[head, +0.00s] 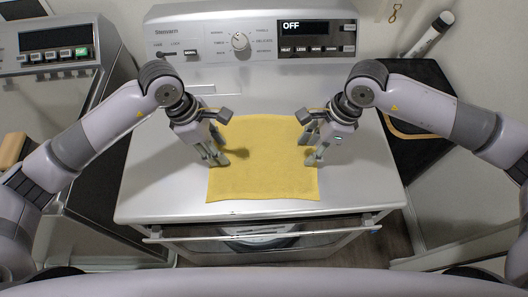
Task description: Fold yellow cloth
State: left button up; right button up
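The yellow cloth (262,165) lies spread flat as a rough rectangle on the white top of the washer (160,190). My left gripper (221,150) points down at the cloth's left edge. My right gripper (308,149) points down at the cloth's right edge. Both grippers look open, with their fingertips apart and close to the cloth. I cannot tell whether the tips touch it. Parts of the cloth's side edges are hidden behind the grippers.
The control panel (250,38) with its knob and a display reading OFF stands behind the cloth. Another appliance (60,50) is at the left. A dark surface (420,95) is at the right. The white top is bare around the cloth.

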pick_arm(q)
jog(key=shift+f, duration=0.15)
pick_arm(e)
jog(key=shift+f, duration=0.15)
pick_arm(q)
jog(key=shift+f, duration=0.1)
grip_shut()
pick_arm(e)
jog(key=shift+s+f, duration=0.1)
jog(key=shift+f, duration=0.05)
grip_shut()
dwell(1.0)
